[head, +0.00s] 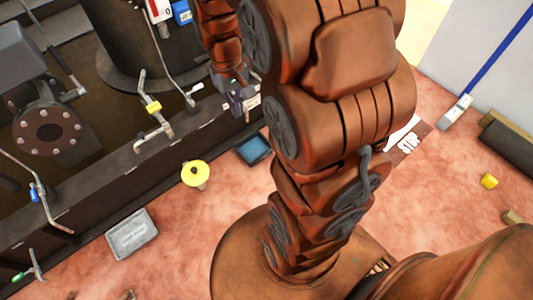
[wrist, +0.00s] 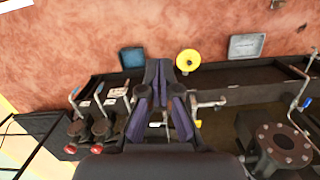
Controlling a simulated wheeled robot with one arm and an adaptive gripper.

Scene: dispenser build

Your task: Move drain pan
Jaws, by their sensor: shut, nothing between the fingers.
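Two shallow rectangular pans lie on the reddish floor along the dark machine base; I cannot tell which one is the drain pan. A grey pan (head: 132,234) is at the lower left in the head view and at the upper right in the wrist view (wrist: 246,47). A blue pan (head: 254,150) is near the middle in the head view and left of my fingers in the wrist view (wrist: 132,57). My gripper (head: 240,101) is above the machine base edge, close to the blue pan in the picture. Its dark fingers (wrist: 158,68) are shut and empty, apart from both pans.
A yellow round-topped object (head: 195,173) stands between the pans. The machine base (head: 95,185) carries pipes, valves and a flange (head: 47,131). A blue-handled broom (head: 456,112) leans at the right wall. Floor around the pans is mostly clear.

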